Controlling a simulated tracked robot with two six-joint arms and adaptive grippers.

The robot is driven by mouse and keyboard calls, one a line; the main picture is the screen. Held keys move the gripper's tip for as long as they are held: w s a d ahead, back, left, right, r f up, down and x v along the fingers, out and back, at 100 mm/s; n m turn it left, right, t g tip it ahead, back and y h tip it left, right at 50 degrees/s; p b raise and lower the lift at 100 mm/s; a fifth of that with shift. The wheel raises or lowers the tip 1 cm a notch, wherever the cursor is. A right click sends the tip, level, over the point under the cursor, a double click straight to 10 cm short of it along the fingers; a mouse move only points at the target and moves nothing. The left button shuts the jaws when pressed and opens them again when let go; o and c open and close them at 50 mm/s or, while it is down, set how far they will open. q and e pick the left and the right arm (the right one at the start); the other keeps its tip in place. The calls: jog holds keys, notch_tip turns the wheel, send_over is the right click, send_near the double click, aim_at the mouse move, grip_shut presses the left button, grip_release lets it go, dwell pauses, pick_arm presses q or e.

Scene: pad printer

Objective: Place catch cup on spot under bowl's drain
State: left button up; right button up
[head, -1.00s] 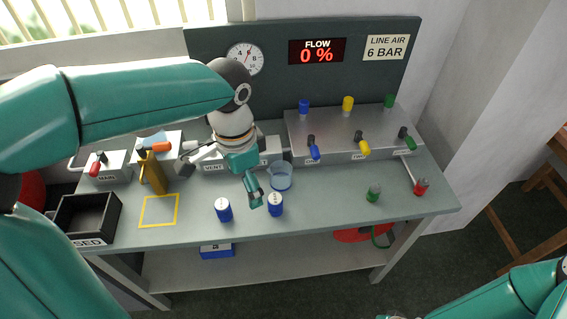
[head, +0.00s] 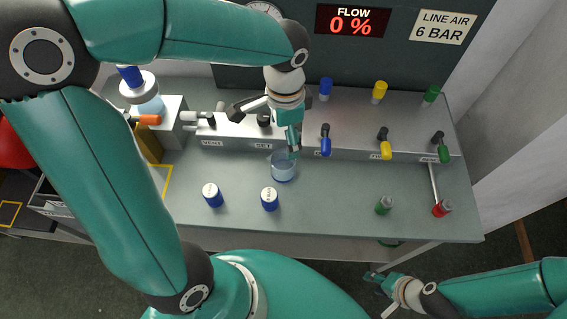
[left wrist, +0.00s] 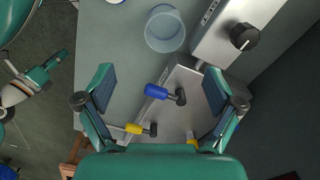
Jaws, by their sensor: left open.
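The catch cup seems to be the clear bluish cup (head: 283,168) standing upright on the bench, in front of the grey block. It also shows in the left wrist view (left wrist: 165,30). My left gripper (head: 292,152) is open and empty, above and just behind the cup in the head view. In the wrist view its spread fingers (left wrist: 160,85) sit apart from the cup. A clear light-blue bowl (head: 150,104) under a blue-topped unit stands at the left, partly behind my arm. My right gripper (head: 376,278) is low, off the bench's front edge.
Two blue white-topped containers (head: 213,195) (head: 269,199) stand before the cup. Blue, yellow and green valve levers (head: 385,150) line the block at right. A yellow outline (head: 166,182) is partly covered.

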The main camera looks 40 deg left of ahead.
pick_arm(q)
notch_tip(320, 180, down, 5)
send_over(283, 157)
jog(key=s+d, duration=0.2)
jog(key=shift+s+a+f, duration=0.1)
jog(key=shift+f, duration=1.3)
jog(key=shift+s+f, duration=0.1)
jog(key=shift+f, duration=1.3)
jog(key=c, duration=1.1)
jog(key=shift+r, duration=0.1)
